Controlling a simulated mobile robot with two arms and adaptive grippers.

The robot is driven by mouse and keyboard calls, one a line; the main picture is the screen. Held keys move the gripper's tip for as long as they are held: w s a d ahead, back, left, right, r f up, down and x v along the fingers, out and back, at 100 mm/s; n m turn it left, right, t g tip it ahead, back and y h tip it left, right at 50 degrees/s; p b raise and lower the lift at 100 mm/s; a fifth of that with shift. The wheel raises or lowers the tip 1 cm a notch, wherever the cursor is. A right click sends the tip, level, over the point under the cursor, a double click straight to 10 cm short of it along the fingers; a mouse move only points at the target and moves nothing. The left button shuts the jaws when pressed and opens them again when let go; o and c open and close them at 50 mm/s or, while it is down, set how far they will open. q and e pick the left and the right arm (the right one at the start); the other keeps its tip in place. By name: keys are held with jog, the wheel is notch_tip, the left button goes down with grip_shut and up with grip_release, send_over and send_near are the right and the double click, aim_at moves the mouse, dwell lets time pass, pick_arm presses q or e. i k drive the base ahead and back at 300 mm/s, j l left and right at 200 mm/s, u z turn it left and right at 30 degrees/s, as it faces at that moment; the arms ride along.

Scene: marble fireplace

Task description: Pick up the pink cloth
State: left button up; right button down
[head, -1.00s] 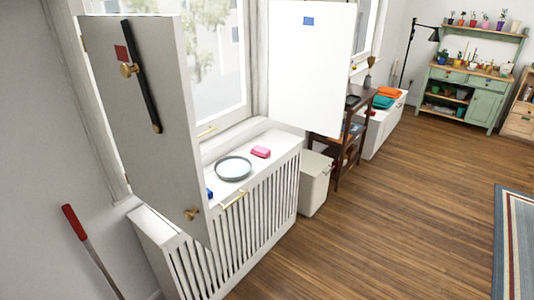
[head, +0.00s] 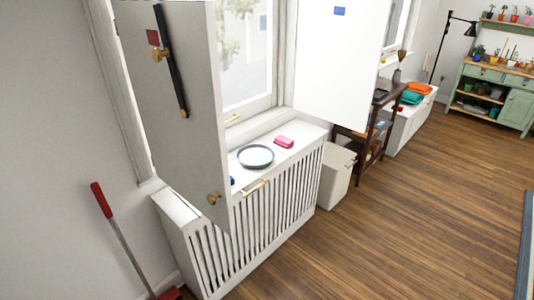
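A small pink folded cloth (head: 284,141) lies on the white slatted radiator cover (head: 303,155) under the window. It sits behind and to the right of a round dish with a dark rim (head: 255,157). Nothing covers the cloth. Neither of my grippers shows in the head view.
An open cabinet door (head: 185,110) stands in front of the cover's left part, and a white panel (head: 338,60) hangs to the right. A red-handled tool (head: 118,236) leans at left. A white bin (head: 336,176) stands beside the cover. The wooden floor (head: 400,230) is clear.

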aim_at(283, 141)
jog(key=i+l+z, duration=0.35)
jog(key=i, duration=0.3)
jog(key=i+z, duration=0.3)
jog(key=i, duration=0.3)
